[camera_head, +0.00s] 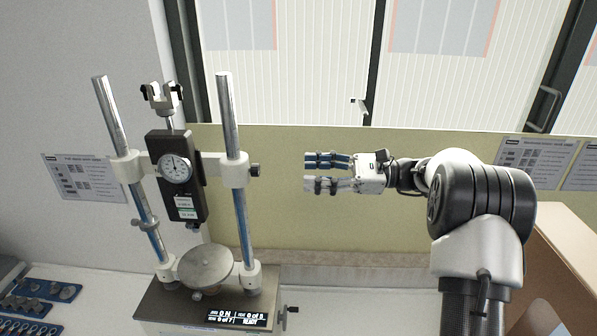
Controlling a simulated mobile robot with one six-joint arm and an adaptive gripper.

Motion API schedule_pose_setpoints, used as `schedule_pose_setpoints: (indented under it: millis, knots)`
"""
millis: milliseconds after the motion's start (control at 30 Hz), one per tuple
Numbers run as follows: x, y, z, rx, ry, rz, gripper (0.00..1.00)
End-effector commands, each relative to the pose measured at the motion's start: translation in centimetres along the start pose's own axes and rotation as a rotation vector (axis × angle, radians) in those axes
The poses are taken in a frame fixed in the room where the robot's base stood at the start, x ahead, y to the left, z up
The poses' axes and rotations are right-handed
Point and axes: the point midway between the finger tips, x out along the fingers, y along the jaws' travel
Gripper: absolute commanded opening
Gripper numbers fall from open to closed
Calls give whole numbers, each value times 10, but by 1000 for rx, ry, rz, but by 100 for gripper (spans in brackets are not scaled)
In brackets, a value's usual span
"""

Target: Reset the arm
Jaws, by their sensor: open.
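My gripper (309,172) is open and empty. It points left, held in the air in front of the yellow-green back panel, with my arm bent on the right side. A hardness tester (176,183) stands to its left, with two upright metal posts and a black body with a round dial gauge. A round metal plate (205,265) sits low between the posts. My gripper is to the right of the right-hand post, apart from it.
Blue trays (40,289) with several small metal pieces lie at the lower left. A tester display (237,318) and a side crank (288,313) are at the bottom. A brown box-like panel (570,258) stands at the right. The air between tester and gripper is clear.

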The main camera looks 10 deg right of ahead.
Motion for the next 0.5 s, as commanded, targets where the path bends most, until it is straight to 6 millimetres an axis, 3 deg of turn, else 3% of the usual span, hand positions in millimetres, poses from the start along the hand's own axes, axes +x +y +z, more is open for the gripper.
schedule_pose_setpoints:
  millis: [367,500]
  knots:
    - [-5,0,0,0,0,1,45]
    - [3,10,-4,-19,31,23,45]
